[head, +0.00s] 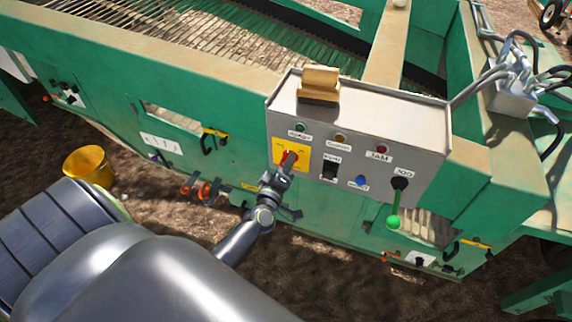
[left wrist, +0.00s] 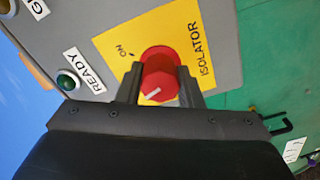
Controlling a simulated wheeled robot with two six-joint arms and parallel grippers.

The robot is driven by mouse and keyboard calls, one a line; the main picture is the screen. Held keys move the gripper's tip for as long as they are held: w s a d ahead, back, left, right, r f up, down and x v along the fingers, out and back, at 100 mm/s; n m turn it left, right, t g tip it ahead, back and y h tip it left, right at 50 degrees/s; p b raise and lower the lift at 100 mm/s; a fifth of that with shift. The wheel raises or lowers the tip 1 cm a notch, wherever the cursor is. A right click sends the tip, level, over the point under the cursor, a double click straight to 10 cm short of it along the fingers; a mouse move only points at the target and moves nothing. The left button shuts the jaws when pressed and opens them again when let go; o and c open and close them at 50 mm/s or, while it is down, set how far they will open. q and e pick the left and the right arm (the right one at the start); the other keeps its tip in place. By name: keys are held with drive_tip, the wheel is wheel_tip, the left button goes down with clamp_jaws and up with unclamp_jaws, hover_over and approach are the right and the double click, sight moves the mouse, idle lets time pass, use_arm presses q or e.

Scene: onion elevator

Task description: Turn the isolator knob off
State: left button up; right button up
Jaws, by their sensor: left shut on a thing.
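The isolator knob (left wrist: 160,82) is red with a white pointer mark and sits on a yellow plate (left wrist: 125,40) marked ON and ISOLATOR. In the left wrist view the white mark does not point straight at the word ON. My left gripper (left wrist: 160,88) has one finger on each side of the knob and is shut on it. In the head view the knob (head: 289,158) shows red at the left end of the grey control box (head: 350,110), with my left gripper (head: 285,168) at it from below. My right gripper is not in view.
The box also carries a READY lamp (left wrist: 68,80), a black switch (head: 330,169), a blue button (head: 360,181) and a lever with a green ball (head: 393,222). A wooden-looking block (head: 320,84) sits on top.

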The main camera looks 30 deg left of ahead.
use_arm(q)
drive_tip(key=n, duration=0.5)
drive_tip(key=shift+b, duration=0.35)
drive_tip(key=shift+n, duration=0.3)
drive_tip(key=o, duration=1)
drive_tip(key=shift+c, duration=0.2)
drive_tip(key=shift+s, duration=0.1)
drive_tip(key=b+v, duration=0.7)
drive_tip(key=v, duration=1)
drive_tip(key=shift+s, duration=0.2)
